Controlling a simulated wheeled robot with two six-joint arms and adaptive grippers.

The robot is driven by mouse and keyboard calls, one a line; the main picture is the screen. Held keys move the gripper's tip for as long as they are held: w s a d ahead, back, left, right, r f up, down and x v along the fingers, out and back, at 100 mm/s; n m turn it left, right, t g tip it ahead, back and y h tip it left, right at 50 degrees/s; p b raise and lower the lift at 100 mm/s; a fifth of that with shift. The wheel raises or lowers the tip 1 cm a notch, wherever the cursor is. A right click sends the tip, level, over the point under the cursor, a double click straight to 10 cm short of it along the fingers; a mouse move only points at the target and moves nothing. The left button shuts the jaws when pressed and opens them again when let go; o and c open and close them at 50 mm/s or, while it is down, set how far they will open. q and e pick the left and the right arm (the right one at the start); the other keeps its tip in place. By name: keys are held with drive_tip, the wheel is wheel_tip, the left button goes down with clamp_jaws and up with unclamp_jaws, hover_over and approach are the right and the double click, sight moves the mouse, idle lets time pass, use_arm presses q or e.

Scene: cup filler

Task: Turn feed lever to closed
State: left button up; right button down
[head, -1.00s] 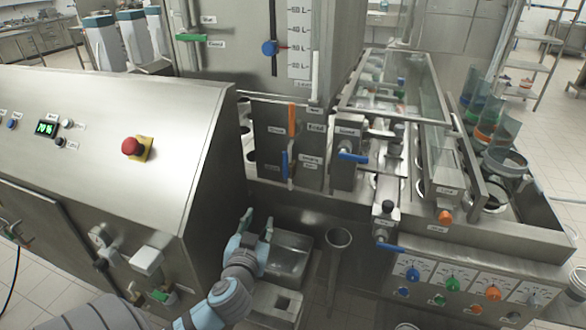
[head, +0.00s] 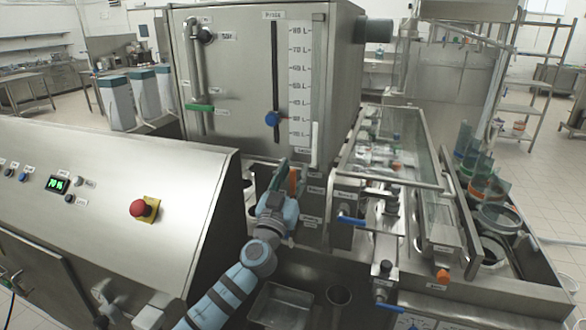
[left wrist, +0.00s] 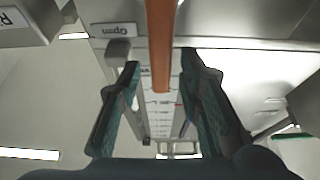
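The orange lever (head: 293,181), which I take for the feed lever, stands upright on the front of the filler below the tank. My left gripper (head: 286,178) is at this lever and partly hides it. In the left wrist view the orange lever (left wrist: 159,45) runs between the two spread fingers of the left gripper (left wrist: 161,66), with gaps on both sides. A label reading "Open" (left wrist: 114,30) is left of the lever there. My right gripper is not in view.
A blue lever (head: 351,221) and a lower blue lever (head: 390,307) are to the right. The steel tank (head: 235,60) with a green handle (head: 200,108) rises behind. The control console (head: 100,195) with a red button (head: 140,208) is on the left.

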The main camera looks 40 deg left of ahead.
use_arm(q)
drive_tip(key=shift+c, duration=0.5)
clamp_jaws()
drive_tip(key=shift+w+f, duration=0.1)
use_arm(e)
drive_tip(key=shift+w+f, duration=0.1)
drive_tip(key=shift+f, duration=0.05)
